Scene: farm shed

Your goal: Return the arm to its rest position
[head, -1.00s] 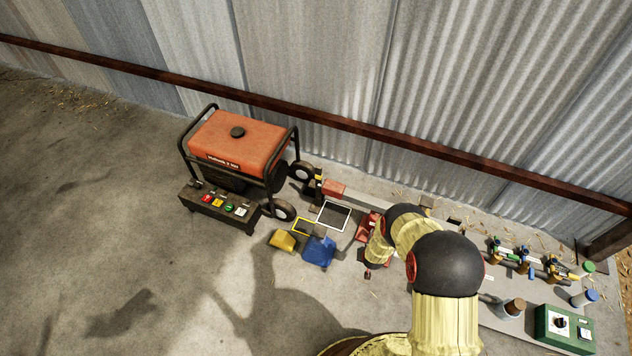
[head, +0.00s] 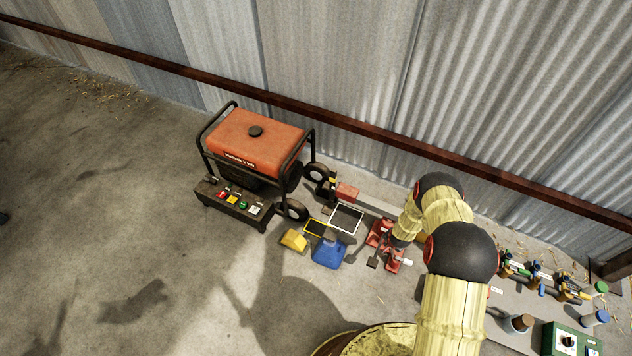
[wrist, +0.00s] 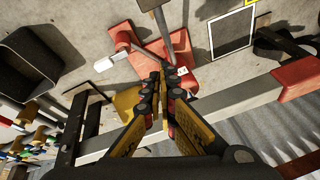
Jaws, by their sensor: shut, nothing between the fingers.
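My gripper (wrist: 161,88) is shut and empty in the wrist view, its yellow-and-black fingers close together. It is over or beside a red metal device (wrist: 205,72) with grey rods or levers; I cannot tell whether it touches it. The same red device (head: 378,236) shows in the head view, partly covered by my arm. My arm (head: 452,300), pale yellow with dark joints, reaches from the bottom right toward the device. In the head view my fingers are hidden or too small to make out.
An orange generator (head: 258,138) stands left of my arm. Valves (head: 540,280) and a green switch box (head: 570,341) are at right. A corrugated wall closes the back.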

